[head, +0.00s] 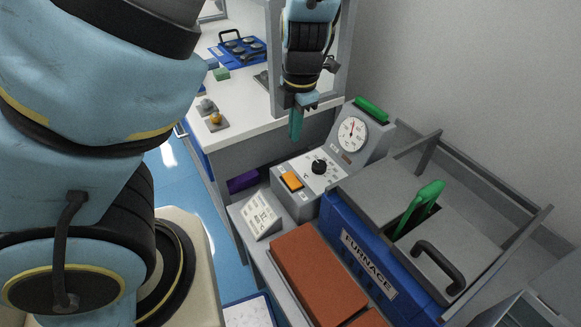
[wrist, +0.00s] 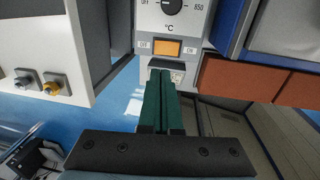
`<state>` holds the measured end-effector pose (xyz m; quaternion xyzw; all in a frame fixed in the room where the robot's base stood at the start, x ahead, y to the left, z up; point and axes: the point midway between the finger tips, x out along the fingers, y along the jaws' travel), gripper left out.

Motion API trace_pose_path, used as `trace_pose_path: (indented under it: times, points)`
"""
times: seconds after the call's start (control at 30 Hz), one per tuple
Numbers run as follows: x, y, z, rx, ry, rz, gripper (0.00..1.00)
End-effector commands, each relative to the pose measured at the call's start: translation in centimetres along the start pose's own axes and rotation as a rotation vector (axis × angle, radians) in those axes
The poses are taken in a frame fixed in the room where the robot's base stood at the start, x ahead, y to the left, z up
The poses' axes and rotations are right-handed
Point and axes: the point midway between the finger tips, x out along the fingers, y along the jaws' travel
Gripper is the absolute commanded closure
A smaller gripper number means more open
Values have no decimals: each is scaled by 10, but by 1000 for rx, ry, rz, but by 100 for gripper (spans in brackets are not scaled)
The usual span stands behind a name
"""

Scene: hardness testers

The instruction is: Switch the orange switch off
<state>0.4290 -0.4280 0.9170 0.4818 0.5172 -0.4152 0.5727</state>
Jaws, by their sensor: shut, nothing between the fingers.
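The orange switch (head: 291,181) sits on the sloped front of a grey control box (head: 283,207), left of a black dial knob (head: 319,167). In the wrist view the switch (wrist: 167,47) lies just below the knob (wrist: 172,5), with a small label on each side. I cannot tell which way it is tipped. My gripper (head: 296,139) points down, its green fingers shut and empty, above and behind the box in the head view. In the wrist view the fingertips (wrist: 160,73) appear just below the switch, apparently apart from it.
A round gauge (head: 352,131) stands behind the knob. The blue furnace (head: 350,243) with a grey lid and black handle is to the right, with reddish-brown blocks (head: 312,277) in front. A white instruction card (head: 261,214) stands left. A white bench (head: 240,115) lies behind.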

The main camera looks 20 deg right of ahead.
Motion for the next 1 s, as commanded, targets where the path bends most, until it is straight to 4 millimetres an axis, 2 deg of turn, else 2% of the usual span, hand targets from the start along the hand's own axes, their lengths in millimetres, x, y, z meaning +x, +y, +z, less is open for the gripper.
trace_pose_path:
  times: [0.17,0.6,0.8,1.0]
  points:
    - [22,0,-1,-3,3,-1,100]
    - [110,0,-1,-3,3,-2,100]
    - [132,0,-1,-1,2,-2,100]
    - [139,0,0,0,0,-1,100]
